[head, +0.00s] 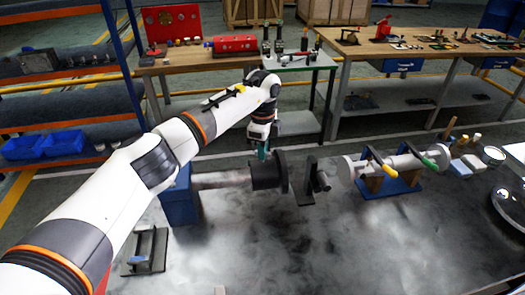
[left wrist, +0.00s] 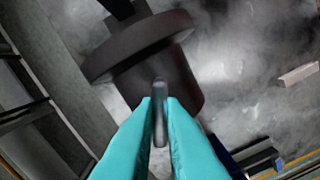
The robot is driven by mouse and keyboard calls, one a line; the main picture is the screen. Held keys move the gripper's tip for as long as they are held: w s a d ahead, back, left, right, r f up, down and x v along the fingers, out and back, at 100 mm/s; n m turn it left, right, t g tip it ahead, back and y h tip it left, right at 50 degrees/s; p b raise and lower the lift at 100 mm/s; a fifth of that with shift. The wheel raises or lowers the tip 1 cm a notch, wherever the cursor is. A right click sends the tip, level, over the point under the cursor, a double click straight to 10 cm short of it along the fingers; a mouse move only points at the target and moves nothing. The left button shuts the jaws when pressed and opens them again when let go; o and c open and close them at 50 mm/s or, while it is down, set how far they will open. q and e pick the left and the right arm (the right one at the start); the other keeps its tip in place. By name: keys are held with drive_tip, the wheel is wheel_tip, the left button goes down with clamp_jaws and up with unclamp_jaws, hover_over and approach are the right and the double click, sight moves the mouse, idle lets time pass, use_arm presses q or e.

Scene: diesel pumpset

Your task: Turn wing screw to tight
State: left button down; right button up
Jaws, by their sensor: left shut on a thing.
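The wing screw (left wrist: 159,112) is a small grey upright piece on the side of a dark round flanged fitting (left wrist: 140,50). In the left wrist view my left gripper (left wrist: 159,106) has its two teal fingers on either side of the wing screw, shut on it. In the head view the dark fitting (head: 268,173) sits at the end of a grey pipe, and my left gripper (head: 262,152) reaches down onto it from above. The wing screw is too small to make out there. My right gripper does not show.
A blue block (head: 180,200) carries the pipe on the left. A dark bracket (head: 305,182) stands just right of the fitting. Further right are pipes with a yellow handle (head: 381,165) and a green handle (head: 429,162). The front of the grey table is mostly clear.

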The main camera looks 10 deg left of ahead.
use_arm(q)
drive_tip(key=m+b, duration=0.1)
drive_tip(key=m, duration=0.2)
drive_tip(key=shift+m+b, duration=0.3)
drive_tip(key=shift+m, duration=0.1)
drive_tip(key=m+b, duration=0.1)
drive_tip(key=m, duration=0.2)
drive_tip(key=shift+m, duration=0.3)
drive_tip(key=m+b, duration=0.1)
drive_tip(key=m, duration=0.2)
drive_tip(key=shift+m, duration=0.3)
drive_tip(key=m+b, duration=0.1)
drive_tip(key=m, duration=0.2)
drive_tip(key=shift+m, duration=0.3)
drive_tip(key=m, duration=0.3)
drive_tip(key=shift+m+b, duration=0.3)
drive_tip(key=m, duration=0.3)
drive_tip(key=shift+m, duration=0.4)
drive_tip(key=m, duration=0.4)
drive_tip(key=shift+r, duration=0.1)
drive_tip(key=shift+m, duration=2)
drive_tip(key=shift+w, duration=0.1)
